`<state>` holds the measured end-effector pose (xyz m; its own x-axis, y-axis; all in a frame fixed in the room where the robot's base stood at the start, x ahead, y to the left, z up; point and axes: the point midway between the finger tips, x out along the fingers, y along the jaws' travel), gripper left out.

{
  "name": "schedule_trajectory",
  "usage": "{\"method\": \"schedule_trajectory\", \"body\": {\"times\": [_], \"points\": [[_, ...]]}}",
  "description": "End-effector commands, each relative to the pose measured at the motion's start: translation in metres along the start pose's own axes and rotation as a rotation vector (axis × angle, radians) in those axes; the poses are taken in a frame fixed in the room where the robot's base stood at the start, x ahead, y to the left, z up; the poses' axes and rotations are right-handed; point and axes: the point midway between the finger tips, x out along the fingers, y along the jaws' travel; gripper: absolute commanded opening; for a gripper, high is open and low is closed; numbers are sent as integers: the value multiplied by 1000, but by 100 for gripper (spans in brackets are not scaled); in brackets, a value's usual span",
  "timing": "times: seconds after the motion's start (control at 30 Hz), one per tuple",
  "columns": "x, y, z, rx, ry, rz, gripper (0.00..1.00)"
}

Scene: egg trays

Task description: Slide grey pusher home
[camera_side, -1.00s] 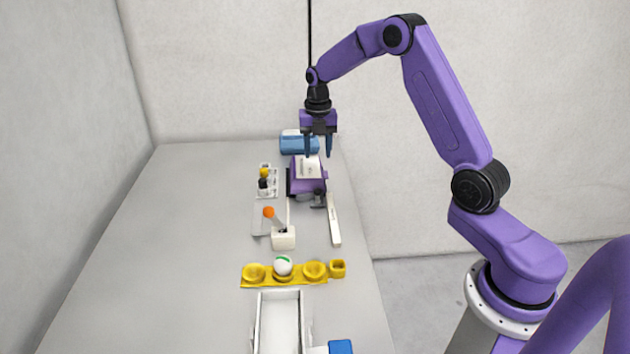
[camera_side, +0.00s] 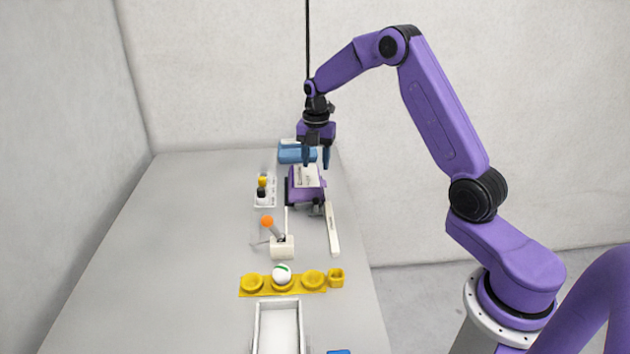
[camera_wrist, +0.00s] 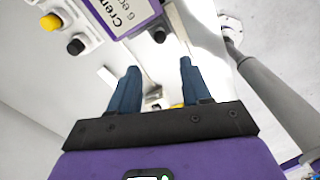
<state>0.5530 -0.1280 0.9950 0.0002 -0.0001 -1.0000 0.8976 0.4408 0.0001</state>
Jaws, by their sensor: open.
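My gripper (camera_side: 316,166) is open and empty, fingers pointing down over the right part of a purple box with a white label (camera_side: 306,178). In the wrist view the gripper's blue fingers (camera_wrist: 158,66) are spread apart, and the labelled box (camera_wrist: 122,14) is at the top, beyond the fingertips. A small dark grey part (camera_side: 317,210) sits at the box's near right side, below the fingers in the side view. I cannot tell for sure whether it is the grey pusher. The gripper's contact with anything is not visible.
A long white bar (camera_side: 333,230) lies at right. A white block with an orange-knobbed lever (camera_side: 283,250) stands nearer. A yellow cup holder (camera_side: 305,291) holds a white ball. A white tray (camera_side: 256,330) is in front, a blue container (camera_side: 284,152) behind. The table's left side is clear.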

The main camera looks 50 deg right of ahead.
Motion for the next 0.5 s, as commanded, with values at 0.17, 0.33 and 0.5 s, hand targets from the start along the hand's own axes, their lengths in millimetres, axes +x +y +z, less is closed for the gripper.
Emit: {"method": "schedule_trajectory", "body": {"times": [0.17,0.33,0.5], "points": [[6,0,0,365,1,-2,48],[11,0,0,719,0,-1,48],[17,0,0,1073,0,-1,48]]}}
